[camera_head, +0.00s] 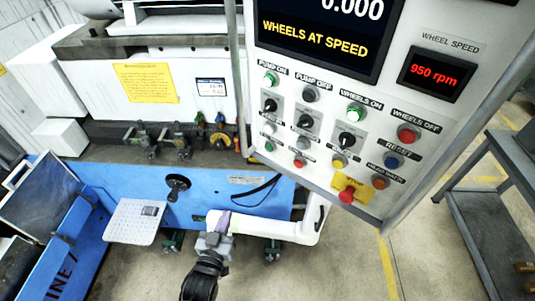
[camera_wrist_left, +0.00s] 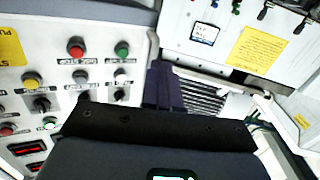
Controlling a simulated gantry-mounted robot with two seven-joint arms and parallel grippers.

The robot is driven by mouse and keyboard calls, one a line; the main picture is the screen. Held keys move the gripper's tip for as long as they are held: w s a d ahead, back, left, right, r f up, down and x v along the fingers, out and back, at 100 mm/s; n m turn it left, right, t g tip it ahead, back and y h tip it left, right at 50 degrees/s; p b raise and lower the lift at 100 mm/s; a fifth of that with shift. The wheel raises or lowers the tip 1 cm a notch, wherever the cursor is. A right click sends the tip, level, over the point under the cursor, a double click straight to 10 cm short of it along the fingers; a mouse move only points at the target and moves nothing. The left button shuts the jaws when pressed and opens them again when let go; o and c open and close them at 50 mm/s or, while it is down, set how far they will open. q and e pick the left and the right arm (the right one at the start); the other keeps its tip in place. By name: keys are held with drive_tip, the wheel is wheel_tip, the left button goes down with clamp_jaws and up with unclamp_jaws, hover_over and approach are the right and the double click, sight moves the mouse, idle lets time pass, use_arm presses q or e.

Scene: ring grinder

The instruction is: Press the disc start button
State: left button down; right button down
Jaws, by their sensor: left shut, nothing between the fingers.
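The control panel (camera_head: 275,60) hangs in the upper right of the head view. A green button (camera_head: 269,147) sits at its lower left corner, next to a red button (camera_head: 300,163); their labels are too small to read surely. In the left wrist view the panel appears upside down, with the green button (camera_wrist_left: 122,49) and the red button (camera_wrist_left: 75,47) near its edge. My left gripper (camera_head: 223,222) is shut and empty, below and left of the panel. In the wrist view its dark fingers (camera_wrist_left: 162,88) are right of the green button, apart from it in the picture. My right gripper is out of view.
The panel screen (camera_head: 318,30) reads "WHEELS AT SPEED". A red emergency knob (camera_head: 347,195) sits at its lower edge. A white support arm (camera_head: 280,230) runs behind my gripper. The blue machine base (camera_head: 190,205) stands behind, and a grey cart (camera_head: 480,225) on the right.

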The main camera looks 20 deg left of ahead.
sight(269, 148)
use_arm(q)
drive_tip(key=w+r+t+y+b, duration=0.3)
drive_tip(key=w+r+t+b, duration=0.4)
drive_tip(key=w, duration=0.3)
drive_tip(key=shift+w+d+n+y+b, duration=0.2)
drive_tip(key=shift+d+n+y+b, duration=0.1)
drive_tip(key=shift+d+n+b, duration=0.15)
drive_tip(key=w+d+b, duration=0.2)
drive_tip(key=w+b, duration=0.2)
drive_tip(key=w, duration=0.4)
drive_tip(key=shift+w+d+b, duration=0.15)
drive_tip(key=shift+w+b, duration=0.1)
drive_tip(key=shift+b, duration=0.05)
idle(0.5)
